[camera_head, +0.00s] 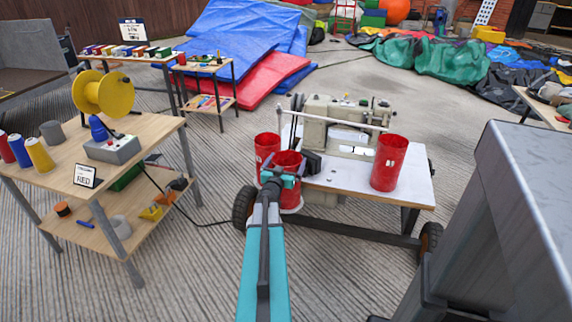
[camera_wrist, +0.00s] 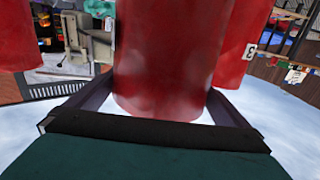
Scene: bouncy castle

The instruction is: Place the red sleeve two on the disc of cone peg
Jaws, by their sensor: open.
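Three red sleeves show in the head view: one at the left (camera_head: 267,146), one in the middle (camera_head: 289,160), and one standing on the right of the white sewing table (camera_head: 390,160). My gripper (camera_head: 279,178) is at the middle sleeve, with its jaws open. In the wrist view, a red sleeve (camera_wrist: 165,70) stands between the two spread fingers, with other red sleeves on both sides. The right one there carries a label that looks like 3 (camera_wrist: 250,50). A pale round rim (camera_head: 291,210) shows below the middle sleeve. I cannot make out a cone peg or which sleeve is two.
A cream sewing machine (camera_head: 335,120) stands behind the sleeves on the white table (camera_head: 350,188). A wooden table (camera_head: 140,150) at the left holds a yellow reel (camera_head: 103,93), a grey box and coloured cylinders. A grey metal surface (camera_head: 530,180) rises close at the right.

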